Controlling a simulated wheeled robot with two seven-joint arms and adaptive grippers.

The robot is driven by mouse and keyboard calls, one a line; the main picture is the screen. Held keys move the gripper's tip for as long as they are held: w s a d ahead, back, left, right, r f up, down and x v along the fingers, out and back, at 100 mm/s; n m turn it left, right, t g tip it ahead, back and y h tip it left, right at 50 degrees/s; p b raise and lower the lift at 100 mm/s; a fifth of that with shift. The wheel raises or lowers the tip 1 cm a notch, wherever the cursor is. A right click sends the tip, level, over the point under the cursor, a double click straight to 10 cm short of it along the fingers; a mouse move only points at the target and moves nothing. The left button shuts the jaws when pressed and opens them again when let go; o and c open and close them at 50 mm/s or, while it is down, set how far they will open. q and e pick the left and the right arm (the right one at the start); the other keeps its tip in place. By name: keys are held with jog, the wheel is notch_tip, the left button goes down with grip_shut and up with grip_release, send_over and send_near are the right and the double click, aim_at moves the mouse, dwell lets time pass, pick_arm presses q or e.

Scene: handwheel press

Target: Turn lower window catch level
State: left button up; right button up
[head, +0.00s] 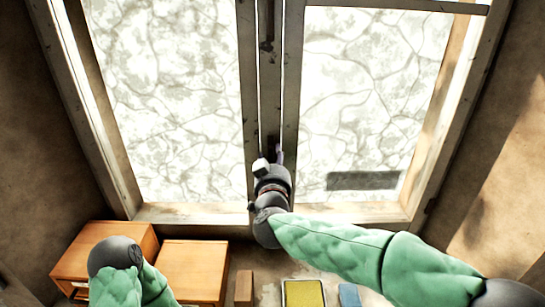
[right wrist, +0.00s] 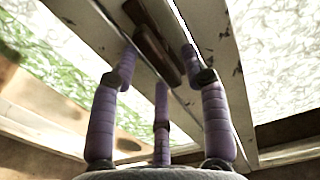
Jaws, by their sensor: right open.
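The lower window catch (right wrist: 152,44) is a brown bar on the pale central window post in the right wrist view. It lies slanted in that picture, roughly along the post. My right gripper (right wrist: 161,62) has three purple segmented fingers, spread open. Two fingertips are on either side of the catch and the third is below its near end; I cannot tell whether any touch. In the head view my right gripper (head: 274,157) is at the lower part of the post, where my wrist hides most of the catch. My left arm is low at the left; its gripper does not show.
The window frame (head: 165,213) has bright patterned panes on both sides of the post. A dark bar, perhaps the upper catch (head: 266,40), is higher on the post. Below stand wooden boxes (head: 190,270), a brown block (head: 243,288), a yellow pad (head: 303,294) and a blue item (head: 349,295).

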jog(key=shift+w, duration=0.4)
grip_shut()
jog(key=shift+f+m+b, duration=0.2)
jog(key=shift+m+b, duration=1.8)
jog(key=shift+m, duration=0.95)
jog(key=shift+f+m+b, duration=0.25)
jog(key=shift+m+b, duration=1.8)
jog(key=shift+m, duration=0.95)
jog(key=shift+f+m+b, duration=0.2)
jog(key=shift+m+b, duration=1.8)
jog(key=shift+m, duration=0.95)
